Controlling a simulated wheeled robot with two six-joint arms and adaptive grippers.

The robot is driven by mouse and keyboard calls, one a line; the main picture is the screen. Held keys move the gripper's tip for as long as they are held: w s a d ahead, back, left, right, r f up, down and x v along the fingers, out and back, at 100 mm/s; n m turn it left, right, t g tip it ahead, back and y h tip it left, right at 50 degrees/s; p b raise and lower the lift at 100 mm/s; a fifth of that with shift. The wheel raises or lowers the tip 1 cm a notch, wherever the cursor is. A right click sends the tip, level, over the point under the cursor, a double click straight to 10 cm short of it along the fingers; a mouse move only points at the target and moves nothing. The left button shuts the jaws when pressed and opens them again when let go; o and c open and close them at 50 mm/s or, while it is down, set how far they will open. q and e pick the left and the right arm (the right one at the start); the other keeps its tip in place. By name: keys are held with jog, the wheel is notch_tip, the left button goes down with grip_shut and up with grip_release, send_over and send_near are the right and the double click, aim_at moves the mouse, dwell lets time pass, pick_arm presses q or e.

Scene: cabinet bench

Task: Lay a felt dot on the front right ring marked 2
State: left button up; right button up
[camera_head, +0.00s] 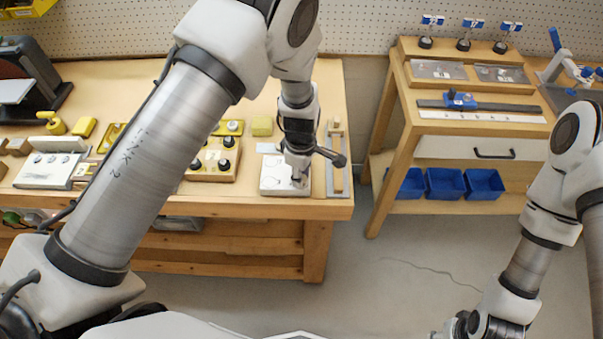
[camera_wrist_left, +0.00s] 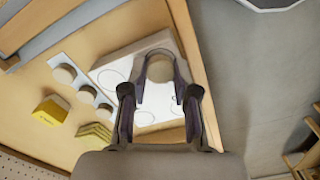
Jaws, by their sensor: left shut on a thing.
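My left gripper (camera_wrist_left: 158,85) is shut on a tan round felt dot (camera_wrist_left: 160,67), held between its fingertips. The white ring board (camera_head: 270,188) lies near the bench's front right corner; the gripper (camera_head: 298,181) is over its right part. In the left wrist view the board (camera_wrist_left: 147,51) shows thin outlined rings, and the held dot is over its front right part. The ring under the dot is hidden; I cannot tell whether the dot touches the board. No ring number is legible.
A light strip with three more round pieces (camera_wrist_left: 87,95) lies behind the board, near yellow blocks (camera_wrist_left: 50,111). A wooden bar with a grey strip (camera_head: 337,165) lies to the board's right. The bench's front edge (camera_head: 270,207) is close; beyond it is floor.

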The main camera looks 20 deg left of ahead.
pick_arm(q)
jog(key=shift+f, duration=0.25)
dwell(0.4)
jog(key=o, duration=1.2)
notch_tip(320, 180, up, 7)
jog(key=p, duration=0.5)
jog(key=shift+r, duration=0.1)
